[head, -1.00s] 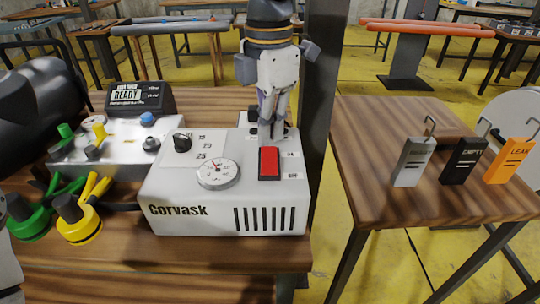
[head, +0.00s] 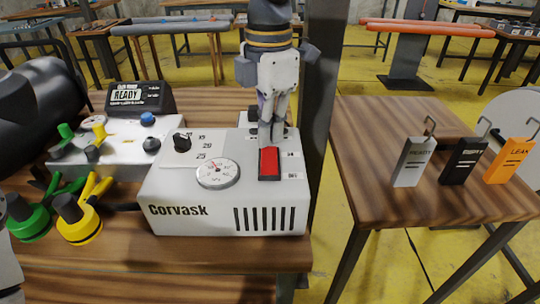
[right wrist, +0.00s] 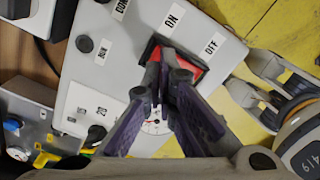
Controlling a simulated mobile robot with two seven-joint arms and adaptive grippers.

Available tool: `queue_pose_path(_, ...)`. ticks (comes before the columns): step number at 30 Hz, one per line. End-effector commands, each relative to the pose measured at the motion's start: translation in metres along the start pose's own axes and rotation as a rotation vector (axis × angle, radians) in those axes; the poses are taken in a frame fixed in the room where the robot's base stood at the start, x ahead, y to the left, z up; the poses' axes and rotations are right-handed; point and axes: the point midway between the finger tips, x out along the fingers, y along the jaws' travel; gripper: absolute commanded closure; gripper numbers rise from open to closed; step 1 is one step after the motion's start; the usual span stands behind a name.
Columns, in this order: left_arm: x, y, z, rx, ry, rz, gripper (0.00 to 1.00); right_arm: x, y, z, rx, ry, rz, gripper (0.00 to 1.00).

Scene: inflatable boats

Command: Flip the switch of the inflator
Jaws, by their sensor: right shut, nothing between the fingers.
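The inflator (head: 165,195) is a white box marked Corvask on the wooden bench, with a round gauge (head: 217,171), a black knob (head: 182,142) and a vented front. Its red rocker switch (head: 269,165) sits in a black frame on the top right. The right wrist view shows the switch (right wrist: 193,62) between the ON and OFF labels. My right gripper (head: 267,146) points down, shut and empty, with its fingertips at the far end of the switch. In the right wrist view the fingertips (right wrist: 168,62) partly cover the switch, so contact is unclear. My left gripper is out of view.
A control unit with a READY display (head: 140,97) stands behind left. Green and yellow hose fittings (head: 80,220) lie at left. A dark post (head: 322,100) rises close right of my right gripper. A side table (head: 375,150) holds grey, black and orange tags.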

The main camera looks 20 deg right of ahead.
Motion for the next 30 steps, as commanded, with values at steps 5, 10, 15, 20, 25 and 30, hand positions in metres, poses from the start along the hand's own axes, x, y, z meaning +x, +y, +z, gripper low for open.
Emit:
queue_pose_path(5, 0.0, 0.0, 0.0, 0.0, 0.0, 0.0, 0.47, 0.003, 0.0, 0.0, 0.0, 0.0, 0.0, 1.0)
queue_pose_path(10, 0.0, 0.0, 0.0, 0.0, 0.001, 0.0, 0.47, 0.005, 0.0, 0.0, 0.0, 0.0, 0.0, 1.0)
queue_pose_path(15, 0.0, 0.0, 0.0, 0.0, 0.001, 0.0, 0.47, 0.008, 0.0, 0.0, 0.0, -0.001, -0.001, 1.0)
queue_pose_path(20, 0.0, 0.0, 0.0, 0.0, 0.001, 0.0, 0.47, 0.01, 0.0, 0.0, 0.0, 0.0, 0.0, 1.0)
queue_pose_path(25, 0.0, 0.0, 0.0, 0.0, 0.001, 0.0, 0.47, 0.013, 0.0, 0.0, 0.0, 0.0, 0.0, 1.0)
queue_pose_path(30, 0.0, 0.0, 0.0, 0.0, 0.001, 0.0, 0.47, 0.015, 0.0, 0.0, 0.0, -0.001, 0.0, 1.0)
